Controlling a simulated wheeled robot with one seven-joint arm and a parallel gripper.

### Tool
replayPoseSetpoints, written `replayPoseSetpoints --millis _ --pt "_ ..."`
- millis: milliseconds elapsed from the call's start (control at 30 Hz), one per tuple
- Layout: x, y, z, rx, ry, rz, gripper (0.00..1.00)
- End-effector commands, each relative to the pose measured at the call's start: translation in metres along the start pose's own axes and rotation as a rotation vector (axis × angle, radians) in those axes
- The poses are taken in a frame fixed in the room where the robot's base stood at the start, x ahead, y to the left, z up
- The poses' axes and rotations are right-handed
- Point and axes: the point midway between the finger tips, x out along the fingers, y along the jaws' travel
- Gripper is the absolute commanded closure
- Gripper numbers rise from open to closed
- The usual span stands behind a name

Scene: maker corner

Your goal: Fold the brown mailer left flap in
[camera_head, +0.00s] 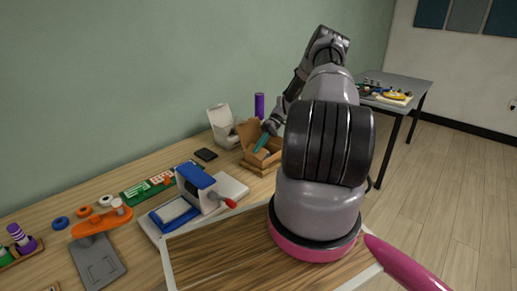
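The brown mailer (262,168) stands open near the back of the wooden table. A brown panel (246,134) stands up at its left; I cannot tell for sure which flap it is. My gripper (264,137) reaches down over the mailer from the upper right. A slim teal piece at the gripper's end points into the box; I cannot tell whether it is a finger or a held thing. The finger gap is too small to see. My arm covers the area right of the mailer, and whether the gripper touches the cardboard is unclear.
A white open box (221,121) stands just left of the mailer, and a purple cylinder (259,105) behind it. A black flat item (206,154) and a blue-and-white machine with a red-tipped handle (200,188) are nearer. A grey table (410,84) stands farther right.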

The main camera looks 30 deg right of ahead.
Motion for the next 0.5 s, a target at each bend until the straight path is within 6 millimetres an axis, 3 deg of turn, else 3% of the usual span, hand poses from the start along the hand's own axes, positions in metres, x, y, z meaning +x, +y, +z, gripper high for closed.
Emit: replayPoseSetpoints --millis 67,167,500 --pt "0.0005 0.0001 0.0003 0.0 -0.001 0.0 1.0" --pt "0.0005 0.0001 0.0003 0.0 -0.001 0.0 0.67" --pt "-0.0014 0.0001 0.0001 0.0 0.0 0.001 0.67"
